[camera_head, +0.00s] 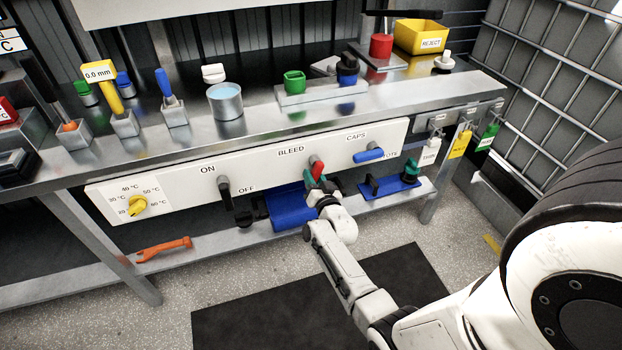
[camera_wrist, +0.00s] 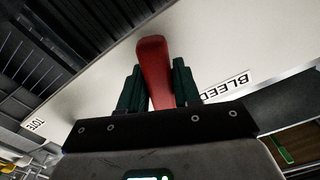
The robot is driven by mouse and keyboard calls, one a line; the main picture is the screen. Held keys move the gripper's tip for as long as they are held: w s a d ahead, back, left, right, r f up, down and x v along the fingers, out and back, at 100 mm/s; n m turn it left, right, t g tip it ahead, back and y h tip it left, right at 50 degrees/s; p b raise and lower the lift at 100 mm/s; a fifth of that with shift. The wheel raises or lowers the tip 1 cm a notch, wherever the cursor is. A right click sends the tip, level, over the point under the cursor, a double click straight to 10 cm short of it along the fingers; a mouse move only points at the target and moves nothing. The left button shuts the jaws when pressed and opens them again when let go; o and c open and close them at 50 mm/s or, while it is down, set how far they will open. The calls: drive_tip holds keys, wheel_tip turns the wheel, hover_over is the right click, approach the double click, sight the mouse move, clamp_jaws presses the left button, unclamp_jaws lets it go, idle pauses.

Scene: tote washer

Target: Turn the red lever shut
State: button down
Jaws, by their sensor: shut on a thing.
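The red lever (camera_head: 316,165) sits on the white front panel (camera_head: 290,169) under the BLEED label. In the head view it points up, tilted slightly. In the wrist view the red lever (camera_wrist: 152,68) stands between the two dark green fingers of my gripper (camera_wrist: 158,88). My gripper (camera_head: 317,182) is shut on the lever, with a finger on each side. The lever's lower part and pivot are hidden by my gripper.
A black lever (camera_head: 223,189) between ON and OFF lies to the left on the panel, and a blue lever (camera_head: 369,155) under CAPS to the right. A yellow knob (camera_head: 137,204) is at the far left. A blue tray (camera_head: 290,206) lies on the shelf below.

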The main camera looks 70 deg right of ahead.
drive_tip(key=shift+s+d+f+n+b, duration=0.1)
drive_tip(key=shift+s+d+n+b, duration=0.1)
drive_tip(key=shift+n, duration=0.55)
drive_tip(key=shift+s+d+f+n+b, duration=0.1)
drive_tip(key=shift+s+n, duration=0.1)
drive_tip(key=shift+n, duration=0.5)
drive_tip(key=shift+s+d+f+n+b, duration=0.1)
drive_tip(key=shift+s+d+n, duration=0.1)
drive_tip(key=shift+n, duration=0.55)
drive_tip(key=c, duration=0.9)
unclamp_jaws()
drive_tip(key=shift+r, duration=0.1)
drive_tip(key=p+v, duration=0.4)
drive_tip(key=v, duration=0.7)
drive_tip(key=shift+w, duration=0.1)
